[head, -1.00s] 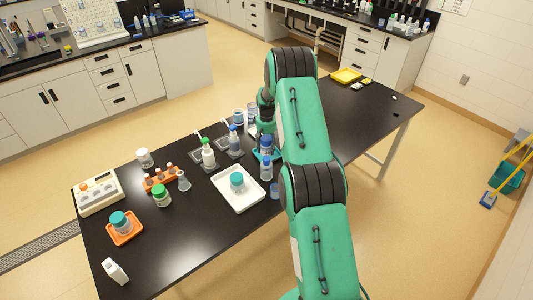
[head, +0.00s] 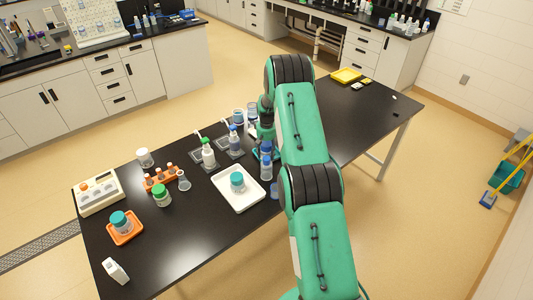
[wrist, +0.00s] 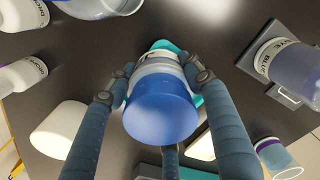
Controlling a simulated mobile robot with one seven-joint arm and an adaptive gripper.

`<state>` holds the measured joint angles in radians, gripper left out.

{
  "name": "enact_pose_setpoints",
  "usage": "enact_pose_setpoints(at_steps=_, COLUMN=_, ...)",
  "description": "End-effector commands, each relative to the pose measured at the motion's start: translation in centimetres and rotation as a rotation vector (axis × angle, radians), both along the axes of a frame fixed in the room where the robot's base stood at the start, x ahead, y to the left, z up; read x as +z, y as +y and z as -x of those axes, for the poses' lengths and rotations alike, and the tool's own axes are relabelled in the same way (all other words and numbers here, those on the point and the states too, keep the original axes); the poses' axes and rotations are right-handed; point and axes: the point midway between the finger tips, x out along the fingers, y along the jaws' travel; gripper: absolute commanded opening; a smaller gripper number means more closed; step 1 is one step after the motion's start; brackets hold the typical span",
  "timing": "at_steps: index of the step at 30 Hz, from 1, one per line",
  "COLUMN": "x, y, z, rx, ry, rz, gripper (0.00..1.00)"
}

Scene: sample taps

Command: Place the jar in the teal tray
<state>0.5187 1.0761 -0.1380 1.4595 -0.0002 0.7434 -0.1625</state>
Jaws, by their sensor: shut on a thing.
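My gripper (head: 266,130) is shut on a jar with a wide blue lid. In the wrist view, the gripper's fingers (wrist: 158,78) close around the jar (wrist: 160,108), lid toward the camera. In the head view, the jar's blue lid (head: 266,147) shows just below the gripper, beside my green arm. The teal tray (head: 255,156) is at the jar's base, mostly hidden by the jar and arm. Its teal edge shows behind the jar in the wrist view (wrist: 163,45). I cannot tell whether the jar touches the tray floor.
A clear bottle (head: 266,170) stands close in front of the teal tray. A white tray (head: 238,200) with a teal-lidded jar is to the left. An orange tray (head: 137,237) holds another teal-lidded jar. Wash bottles (head: 208,153) stand left of the gripper.

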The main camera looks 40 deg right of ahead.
Motion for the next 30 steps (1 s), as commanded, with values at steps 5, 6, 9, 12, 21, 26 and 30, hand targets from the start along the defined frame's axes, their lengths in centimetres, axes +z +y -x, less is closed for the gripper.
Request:
enact_pose_setpoints(at_steps=5, x=0.02, y=-0.01, z=-0.02, rx=0.000, ry=0.000, rz=0.000, gripper=0.20)
enact_pose_setpoints(at_steps=6, x=-0.05, y=-0.02, z=-0.02, rx=0.000, ry=0.000, rz=0.000, gripper=0.20)
enact_pose_setpoints(at_steps=9, x=-0.34, y=0.00, z=-0.01, rx=0.000, ry=0.000, rz=0.000, gripper=0.20)
enact_pose_setpoints(at_steps=12, x=-0.56, y=-0.01, z=-0.03, rx=0.000, ry=0.000, rz=0.000, gripper=0.20)
enact_pose_setpoints(at_steps=21, x=-0.69, y=0.00, z=-0.01, rx=0.000, ry=0.000, rz=0.000, gripper=0.70)
enact_pose_setpoints(at_steps=26, x=-0.70, y=0.00, z=0.01, rx=0.000, ry=0.000, rz=0.000, gripper=0.70)
enact_pose_setpoints(at_steps=30, x=-0.59, y=0.00, z=0.01, rx=0.000, ry=0.000, rz=0.000, gripper=0.70)
